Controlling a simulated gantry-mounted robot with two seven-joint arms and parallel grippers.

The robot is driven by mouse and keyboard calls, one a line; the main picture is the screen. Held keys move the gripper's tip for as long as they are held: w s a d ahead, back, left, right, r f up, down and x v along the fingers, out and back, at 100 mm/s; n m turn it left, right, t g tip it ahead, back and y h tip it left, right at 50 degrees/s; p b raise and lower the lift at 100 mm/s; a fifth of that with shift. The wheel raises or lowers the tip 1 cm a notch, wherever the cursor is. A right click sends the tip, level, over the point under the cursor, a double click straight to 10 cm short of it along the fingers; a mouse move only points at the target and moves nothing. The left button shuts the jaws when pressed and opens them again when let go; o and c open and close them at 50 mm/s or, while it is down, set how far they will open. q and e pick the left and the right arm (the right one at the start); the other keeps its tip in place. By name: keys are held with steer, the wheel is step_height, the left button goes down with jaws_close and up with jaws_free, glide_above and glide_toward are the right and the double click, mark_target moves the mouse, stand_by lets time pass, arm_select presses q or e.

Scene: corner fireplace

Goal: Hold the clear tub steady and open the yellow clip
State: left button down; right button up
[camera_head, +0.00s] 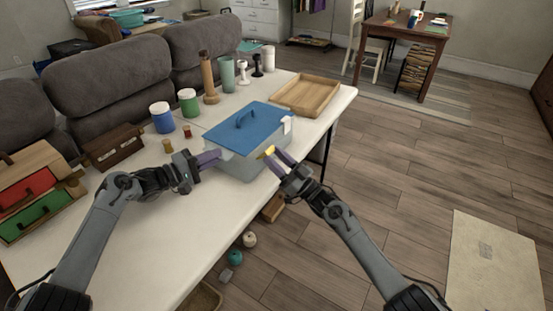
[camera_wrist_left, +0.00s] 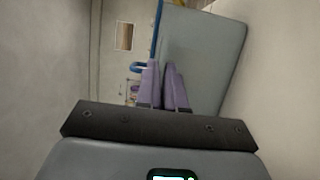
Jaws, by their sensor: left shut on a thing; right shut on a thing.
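The clear tub (camera_head: 240,165) stands on the white table under a blue lid (camera_head: 262,127) with a raised handle. The yellow clip (camera_head: 268,152) is on the tub's near right side, by the tips of my right gripper (camera_head: 277,157), which is shut on it. A white clip (camera_head: 288,125) shows at the lid's right end. My left gripper (camera_head: 209,160) is shut on the tub's left end. In the left wrist view, my left gripper's purple fingers (camera_wrist_left: 163,80) are close together against the tub's grey wall (camera_wrist_left: 205,60); the exact grip is hidden.
A wooden tray (camera_head: 306,95) lies behind the tub. Blue and green jars (camera_head: 188,102), a wooden bottle (camera_head: 208,78) and a brown box (camera_head: 113,147) stand left and behind. The table's front left is bare. Small items lie on the floor below.

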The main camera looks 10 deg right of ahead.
steer(key=o, duration=1.1)
steer(key=shift+c, duration=0.2)
steer(key=v, duration=1.2)
arm_select(q)
steer(key=c, duration=1.2)
jaws_free()
steer(key=shift+o, duration=0.4)
steer(key=o, duration=0.5)
